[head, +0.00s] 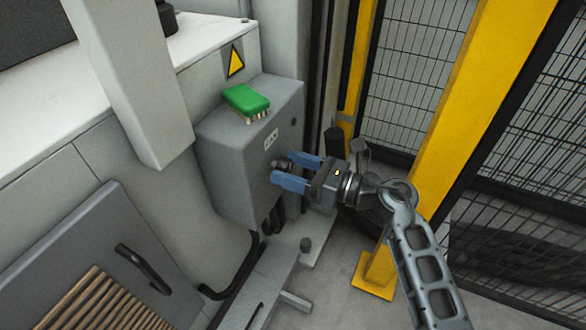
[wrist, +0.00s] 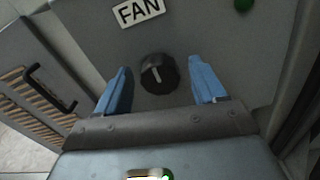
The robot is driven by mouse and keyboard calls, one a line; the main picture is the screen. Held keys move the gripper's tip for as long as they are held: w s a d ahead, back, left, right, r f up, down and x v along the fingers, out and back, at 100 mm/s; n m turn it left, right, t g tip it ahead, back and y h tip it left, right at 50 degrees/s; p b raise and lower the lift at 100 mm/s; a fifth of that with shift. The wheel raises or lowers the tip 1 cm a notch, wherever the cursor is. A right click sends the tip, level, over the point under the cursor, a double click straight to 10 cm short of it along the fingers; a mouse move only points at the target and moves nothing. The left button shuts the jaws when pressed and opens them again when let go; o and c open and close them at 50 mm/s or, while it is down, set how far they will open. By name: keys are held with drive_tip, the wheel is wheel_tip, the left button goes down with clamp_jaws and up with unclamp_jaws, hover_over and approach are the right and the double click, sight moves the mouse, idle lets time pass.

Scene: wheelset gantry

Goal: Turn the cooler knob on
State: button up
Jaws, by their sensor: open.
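The cooler knob (wrist: 158,74) is a round black dial with a pale pointer line, on the front of a grey box (head: 228,165) under a FAN label (wrist: 138,11). The pointer stands close to upright in the wrist view, tilted slightly. The knob also shows in the head view (head: 281,164), partly behind the blue fingers. My gripper (wrist: 160,88) is open, with one blue finger on each side of the knob and a visible gap on both sides. In the head view my gripper (head: 283,172) reaches the box face from the right.
A green brush (head: 246,98) lies on top of the box. Dark cables (head: 275,218) hang below it. A yellow post (head: 470,110) and mesh fence stand at the right. A louvred panel with a black handle (head: 143,268) is at the lower left.

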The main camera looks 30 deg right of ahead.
drive_tip(key=c, duration=1.1)
drive_tip(key=shift+o, duration=0.2)
drive_tip(key=shift+r+p, duration=0.15)
drive_tip(key=shift+p, duration=0.35)
drive_tip(key=m+p, duration=0.3)
drive_tip(key=shift+r+p, duration=0.15)
drive_tip(key=shift+p, duration=0.2)
drive_tip(key=m+p, duration=0.4)
drive_tip(key=p, duration=0.1)
drive_tip(key=shift+m, duration=0.4)
drive_tip(key=m+p, duration=0.4)
drive_tip(key=m, duration=0.1)
drive_tip(key=shift+f+m, duration=0.2)
drive_tip(key=shift+m, duration=0.1)
drive_tip(key=m+p, duration=0.2)
drive_tip(key=m, duration=0.1)
drive_tip(key=m+p, duration=0.1)
drive_tip(key=shift+d+f+m, duration=0.1)
drive_tip(key=shift+f+m, duration=0.15)
drive_tip(key=shift+m, duration=0.05)
